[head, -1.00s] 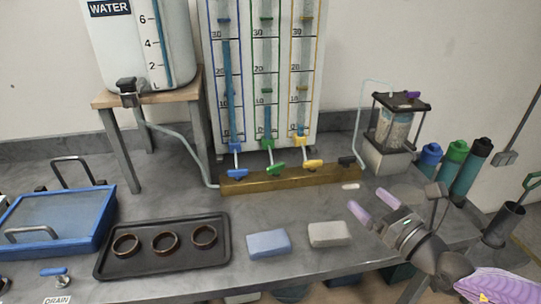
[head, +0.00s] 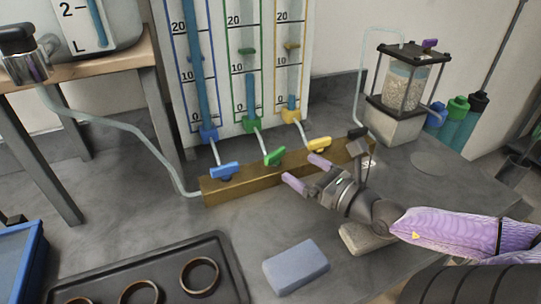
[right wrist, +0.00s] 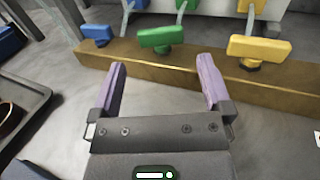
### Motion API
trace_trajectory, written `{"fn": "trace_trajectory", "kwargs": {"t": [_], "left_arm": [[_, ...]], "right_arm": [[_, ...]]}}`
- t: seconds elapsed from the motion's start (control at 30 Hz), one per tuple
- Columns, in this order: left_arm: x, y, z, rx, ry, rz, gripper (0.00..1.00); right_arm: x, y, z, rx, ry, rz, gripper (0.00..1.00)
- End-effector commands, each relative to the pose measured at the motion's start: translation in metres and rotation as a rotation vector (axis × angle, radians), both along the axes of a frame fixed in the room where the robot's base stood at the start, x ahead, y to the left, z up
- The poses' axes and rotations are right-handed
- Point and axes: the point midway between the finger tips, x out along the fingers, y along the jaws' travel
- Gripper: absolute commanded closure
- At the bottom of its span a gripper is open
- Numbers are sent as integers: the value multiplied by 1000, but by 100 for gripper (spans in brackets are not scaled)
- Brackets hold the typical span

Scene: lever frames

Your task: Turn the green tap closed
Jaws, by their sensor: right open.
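The green tap (head: 274,157) sits on a brass manifold block (head: 240,185) below the green-framed gauge tube. Its handle lies at a slant in the head view. In the right wrist view the green tap (right wrist: 161,36) is ahead, between and beyond my fingertips. My right gripper (head: 306,172) is open and empty, in front of the block and apart from the tap; it also shows in the right wrist view (right wrist: 162,78). My left gripper is not in view.
A blue tap (head: 224,171) stands left of the green one and a yellow tap (head: 318,146) right of it. A black tap (head: 357,133) is at the block's right end. A blue sponge (head: 296,267) and a tray (head: 232,275) lie in front.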

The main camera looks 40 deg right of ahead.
Motion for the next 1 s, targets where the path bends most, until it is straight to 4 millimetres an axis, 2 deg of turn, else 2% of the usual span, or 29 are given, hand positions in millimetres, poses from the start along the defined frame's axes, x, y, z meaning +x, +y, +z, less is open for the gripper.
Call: {"fn": "trace_trajectory", "kwargs": {"t": [0.03,0.2,0.5,0.7,1.0], "left_arm": [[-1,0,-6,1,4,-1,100],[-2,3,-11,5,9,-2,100],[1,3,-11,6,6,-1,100],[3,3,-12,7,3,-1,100],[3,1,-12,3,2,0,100]], "right_arm": [[10,1,-1,-1,-6,3,0],[36,2,0,0,-5,0,0],[68,4,1,0,-3,-3,0],[80,6,1,0,-1,0,0],[82,6,0,-1,1,1,0]]}}
